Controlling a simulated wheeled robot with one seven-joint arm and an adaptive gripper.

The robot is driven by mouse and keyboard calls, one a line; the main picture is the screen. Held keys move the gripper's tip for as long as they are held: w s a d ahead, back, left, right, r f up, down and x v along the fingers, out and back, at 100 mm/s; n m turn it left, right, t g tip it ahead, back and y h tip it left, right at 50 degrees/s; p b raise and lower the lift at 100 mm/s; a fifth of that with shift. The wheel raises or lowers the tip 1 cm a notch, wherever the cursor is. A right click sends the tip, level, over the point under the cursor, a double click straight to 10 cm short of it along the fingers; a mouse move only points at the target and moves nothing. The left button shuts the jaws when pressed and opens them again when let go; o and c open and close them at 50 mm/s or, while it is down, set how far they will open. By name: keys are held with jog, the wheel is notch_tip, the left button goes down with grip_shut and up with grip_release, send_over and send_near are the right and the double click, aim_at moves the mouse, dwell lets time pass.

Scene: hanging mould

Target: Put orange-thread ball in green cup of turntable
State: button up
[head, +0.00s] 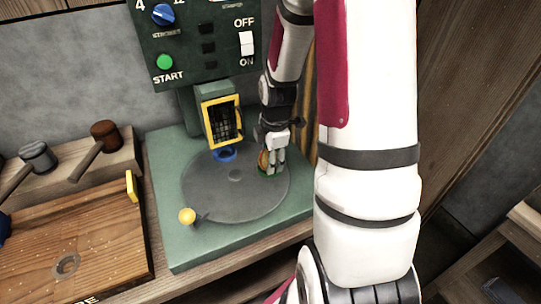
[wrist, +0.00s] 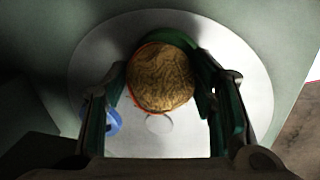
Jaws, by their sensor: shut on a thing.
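My gripper (head: 272,163) is low over the right side of the grey turntable (head: 235,203). It is shut on the orange-thread ball (head: 263,159), a brown, textured ball with an orange line along its edge. In the wrist view the ball (wrist: 162,75) sits between my two fingers. The green cup (head: 264,173) is directly under the ball; in the wrist view its green rim (wrist: 181,39) shows behind the ball's upper right. I cannot tell whether the ball touches the cup. The blue cup (head: 225,155) is on the turntable to the left, also in the wrist view (wrist: 113,120).
A green machine panel (head: 205,60) with knobs and switches stands behind the turntable. A yellow-framed opening (head: 222,122) is near the blue cup. A yellow ball-shaped knob (head: 187,216) is at the turntable's front left. Mallets (head: 96,150) and a wooden board (head: 70,245) lie left.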

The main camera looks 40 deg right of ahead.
jog(key=shift+f, duration=0.15)
jog(key=o, duration=1.3)
jog(key=r, duration=0.3)
jog(key=s+r, duration=0.1)
jog(key=r, duration=0.3)
jog(key=s+r, duration=0.1)
jog(key=r, duration=0.2)
jog(key=shift+a+r, duration=0.3)
jog(key=shift+r, duration=0.05)
jog(key=shift+s+a+r, duration=0.1)
jog(key=shift+r, duration=0.45)
jog(key=s+a+r+m+t+p, duration=0.1)
jog(key=s+a+r+m+p, duration=0.25)
jog(key=a+r, duration=0.3)
jog(key=s+a+r+m+p, duration=0.25)
jog(key=s+a+r, duration=0.2)
jog(key=r, duration=0.35)
jog(key=s+a+r+m+p, duration=0.1)
jog(key=s+a+r+m, duration=0.1)
jog(key=s, duration=0.2)
jog(key=s+a+r+m+p, duration=0.2)
jog(key=s+a+r+m, duration=0.1)
jog(key=s, duration=0.1)
jog(key=s+a+r+m+t+p, duration=0.1)
jog(key=s+a+r+m, duration=0.1)
jog(key=s+a+r, duration=0.1)
jog(key=shift+s+a+m+y, duration=0.1)
jog(key=shift+s+m+y, duration=0.3)
jog(key=shift+s, duration=0.2)
